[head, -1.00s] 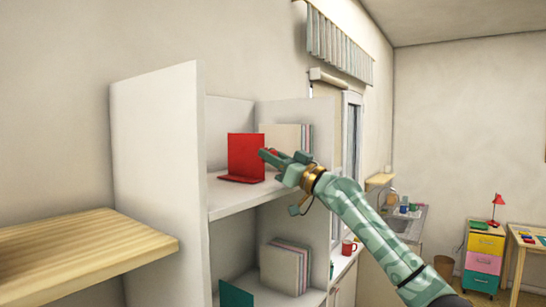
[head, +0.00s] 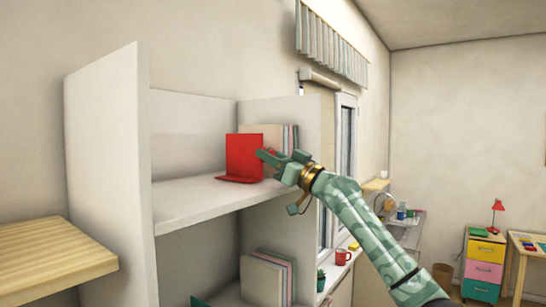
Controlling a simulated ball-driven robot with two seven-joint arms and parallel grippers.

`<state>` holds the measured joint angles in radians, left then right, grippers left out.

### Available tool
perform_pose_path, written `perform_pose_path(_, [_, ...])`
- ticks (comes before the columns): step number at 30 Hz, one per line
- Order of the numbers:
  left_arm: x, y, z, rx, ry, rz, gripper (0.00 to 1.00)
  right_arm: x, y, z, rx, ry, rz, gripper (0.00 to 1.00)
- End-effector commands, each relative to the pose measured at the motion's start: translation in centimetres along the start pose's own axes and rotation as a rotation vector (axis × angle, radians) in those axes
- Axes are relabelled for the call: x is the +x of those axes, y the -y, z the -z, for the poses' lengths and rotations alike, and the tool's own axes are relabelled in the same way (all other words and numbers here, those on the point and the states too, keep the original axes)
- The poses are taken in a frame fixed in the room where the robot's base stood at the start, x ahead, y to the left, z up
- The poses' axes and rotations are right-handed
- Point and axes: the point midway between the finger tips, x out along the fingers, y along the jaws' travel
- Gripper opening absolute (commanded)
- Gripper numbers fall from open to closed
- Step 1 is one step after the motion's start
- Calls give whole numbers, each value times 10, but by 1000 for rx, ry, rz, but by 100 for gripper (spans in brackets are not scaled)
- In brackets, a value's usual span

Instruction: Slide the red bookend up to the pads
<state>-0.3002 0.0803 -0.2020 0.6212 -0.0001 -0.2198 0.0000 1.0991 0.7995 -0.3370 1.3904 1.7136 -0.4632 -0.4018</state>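The red bookend (head: 243,155) stands upright on the upper shelf (head: 195,202), its foot flat on the board. The pads (head: 274,133) stand upright in a row behind it, against the right wall; the bookend and my gripper hide part of them. Any gap between bookend and pads is hard to judge. My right gripper (head: 264,157) reaches in from the right, its fingers at the bookend's right edge. It appears shut on that edge, though the fingertips are small in view. My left gripper is not in view.
A lower compartment holds another row of pads (head: 265,277) and a teal piece (head: 199,301) at the bottom edge. The shelf's left wall (head: 105,165) and a wooden board (head: 48,255) are at left. The upper shelf left of the bookend is clear.

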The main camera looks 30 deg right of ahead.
Motion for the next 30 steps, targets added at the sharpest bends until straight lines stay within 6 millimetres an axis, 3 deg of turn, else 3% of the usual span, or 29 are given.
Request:
perform_pose_path(5, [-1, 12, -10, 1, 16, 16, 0, 0, 0, 2, -1, -4, 0, 46])
perform_pose_path(14, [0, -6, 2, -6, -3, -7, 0, 0, 0, 3, -1, -5, 0, 46])
perform_pose_path(19, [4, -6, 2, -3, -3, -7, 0, -7, -1, 1, -4, -4, -1, 46])
perform_pose_path(23, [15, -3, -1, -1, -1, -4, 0, -30, -1, -2, -7, -2, -1, 46])
perform_pose_path(30, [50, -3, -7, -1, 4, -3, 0, -98, -1, -7, -6, 1, -2, 46])
